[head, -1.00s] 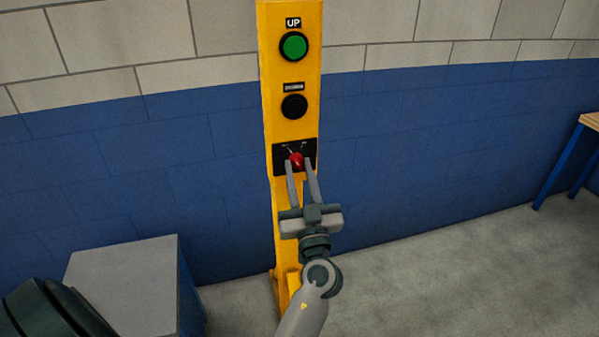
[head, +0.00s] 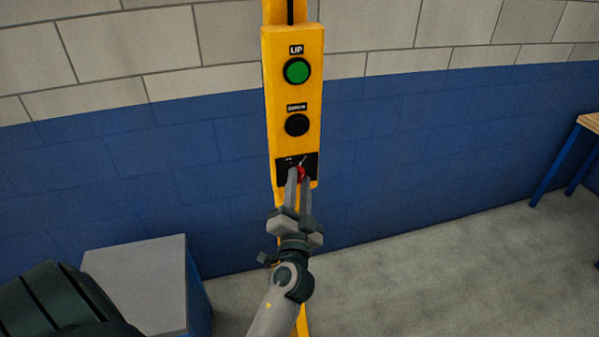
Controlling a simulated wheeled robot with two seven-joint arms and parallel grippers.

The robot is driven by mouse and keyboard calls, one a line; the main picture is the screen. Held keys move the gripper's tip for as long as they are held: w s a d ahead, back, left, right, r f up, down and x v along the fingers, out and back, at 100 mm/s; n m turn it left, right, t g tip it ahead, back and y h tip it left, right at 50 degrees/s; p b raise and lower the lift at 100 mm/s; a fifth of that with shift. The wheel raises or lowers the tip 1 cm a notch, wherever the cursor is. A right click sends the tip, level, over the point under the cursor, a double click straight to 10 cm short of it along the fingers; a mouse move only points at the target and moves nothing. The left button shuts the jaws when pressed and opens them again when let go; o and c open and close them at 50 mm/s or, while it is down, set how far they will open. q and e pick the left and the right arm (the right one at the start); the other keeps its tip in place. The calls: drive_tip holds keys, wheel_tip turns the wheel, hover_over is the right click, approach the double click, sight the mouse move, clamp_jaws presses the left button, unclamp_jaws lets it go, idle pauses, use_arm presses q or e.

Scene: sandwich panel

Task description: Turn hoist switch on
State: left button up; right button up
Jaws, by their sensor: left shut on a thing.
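The hoist switch is a red knob (head: 301,173) on a black plate (head: 312,163) at the bottom of the yellow panel (head: 269,100). A thin light lever or pointer above the knob leans to the right. My left gripper (head: 299,178) is shut on the red knob, with one finger on each side of it. The fingers hide part of the knob and the lower plate. The small lettering on the plate is too small to read. My right gripper is not in view.
A green button (head: 297,70) marked UP and a black button (head: 297,125) sit above the switch on the panel. A grey-topped blue box (head: 140,280) stands at lower left. A blue-legged table (head: 556,165) is at right. The floor between is clear.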

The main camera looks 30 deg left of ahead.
use_arm(q)
drive_tip(key=m+p, duration=0.1)
drive_tip(key=m+h+p, duration=0.1)
drive_tip(key=shift+r+p, duration=0.3)
drive_tip(key=shift+r, duration=0.05)
drive_tip(key=shift+f+m+p, duration=0.2)
drive_tip(key=shift+m+p, duration=0.25)
drive_tip(key=shift+m, duration=0.05)
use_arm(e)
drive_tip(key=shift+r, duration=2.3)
use_arm(q)
drive_tip(key=o, duration=1)
drive_tip(key=shift+a, duration=0.1)
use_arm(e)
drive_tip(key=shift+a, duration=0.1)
use_arm(q)
drive_tip(key=shift+o, duration=0.2)
drive_tip(key=shift+f, duration=0.15)
